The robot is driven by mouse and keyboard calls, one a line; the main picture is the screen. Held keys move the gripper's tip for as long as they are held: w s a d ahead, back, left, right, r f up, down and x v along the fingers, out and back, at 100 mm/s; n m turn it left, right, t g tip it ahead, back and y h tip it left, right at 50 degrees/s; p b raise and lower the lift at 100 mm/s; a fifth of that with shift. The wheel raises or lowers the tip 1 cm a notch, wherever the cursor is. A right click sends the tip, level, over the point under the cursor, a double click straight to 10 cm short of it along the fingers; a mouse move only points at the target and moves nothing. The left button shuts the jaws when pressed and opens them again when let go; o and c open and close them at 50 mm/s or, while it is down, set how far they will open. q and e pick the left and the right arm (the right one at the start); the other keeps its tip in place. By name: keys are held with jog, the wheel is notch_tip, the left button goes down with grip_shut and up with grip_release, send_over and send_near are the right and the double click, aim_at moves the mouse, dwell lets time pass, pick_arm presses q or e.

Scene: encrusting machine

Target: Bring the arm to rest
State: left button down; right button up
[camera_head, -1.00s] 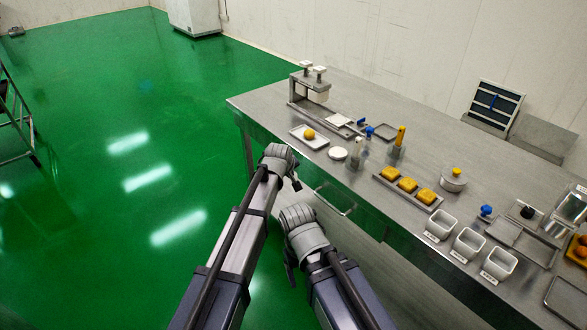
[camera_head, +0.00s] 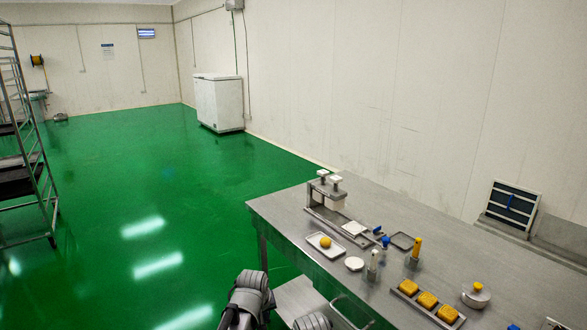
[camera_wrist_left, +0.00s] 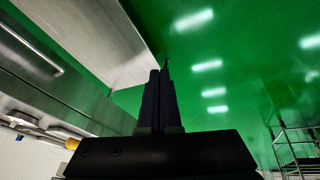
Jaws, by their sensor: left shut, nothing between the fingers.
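My left gripper shows in the left wrist view (camera_wrist_left: 160,75), with its two dark fingers together and nothing between them. It is clear of the steel table and has green floor behind its tips. In the head view, my left arm's grey wrist parts show at the bottom edge, in front of the table's near left corner. Only a small grey piece of my right arm shows beside them, and its fingers are out of the picture.
The steel table (camera_head: 290,215) fills the lower right. It carries a press (camera_head: 326,190), a small tray (camera_head: 322,250) with a yellow ball, and a tray of yellow blocks (camera_head: 428,301). A rack (camera_head: 35,160) stands left, a white freezer (camera_head: 219,103) at the back. Green floor between is clear.

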pick_arm(q)
jog(key=s+a+f+m+g, duration=0.1)
jog(key=s+a+m+g, duration=0.1)
jog(key=s+a, duration=0.35)
jog(key=s+a+m+g, duration=0.1)
jog(key=s+a, duration=0.2)
jog(key=s, duration=0.6)
jog(key=s+d+r+m+y+p, duration=0.1)
jog(key=s+d+r+m+p, duration=0.1)
jog(key=s+d+r+p, duration=0.1)
jog(key=s+d+r+m+g+p, duration=0.1)
jog(key=s+d+r+m+p, duration=0.1)
jog(key=d, duration=0.5)
notch_tip(320, 180, up, 2)
jog(key=s+p, duration=0.1)
jog(key=p, duration=0.1)
jog(key=shift+s+d+r+g+y+p, duration=0.15)
jog(key=shift+s+d+g+y+p, duration=0.15)
jog(key=shift+s+d+y+p, duration=0.1)
